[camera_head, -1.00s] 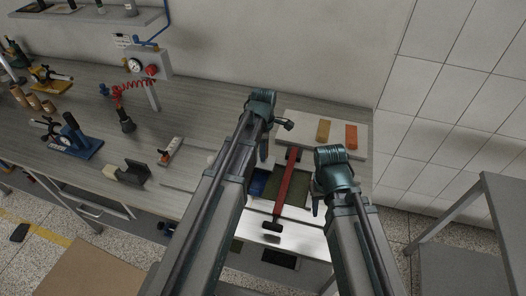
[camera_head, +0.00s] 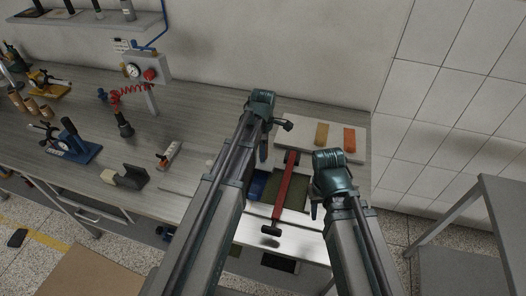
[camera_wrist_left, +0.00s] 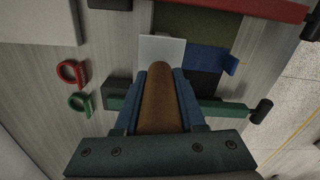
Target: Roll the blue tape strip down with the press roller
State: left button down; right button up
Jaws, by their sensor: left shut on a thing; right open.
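My left gripper (camera_wrist_left: 158,118) is shut on a brown rounded handle (camera_wrist_left: 158,95). It looks like the press roller's handle; the roller itself is not clearly visible. In the head view my left gripper (camera_head: 264,150) hides what it holds. The blue tape strip (camera_wrist_left: 208,60) lies across an olive and dark panel (camera_wrist_left: 195,22), just beyond the fingers in the left wrist view; its right end sticks out as a tab. In the head view the strip (camera_head: 258,184) shows beside my left arm. My right gripper (camera_head: 318,206) is open and empty, right of the panel.
A red bar with black ends (camera_head: 281,192) crosses above the panel; a green bar (camera_wrist_left: 225,108) lies beside it. A white square (camera_wrist_left: 160,48) lies by the strip. Red (camera_wrist_left: 70,72) and green (camera_wrist_left: 79,103) rings are at left.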

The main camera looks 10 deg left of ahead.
pick_arm(q)
jog(key=shift+s, duration=0.15)
jog(key=shift+s+f, duration=0.1)
jog(key=shift+s, duration=2.05)
jog(key=shift+s, duration=0.65)
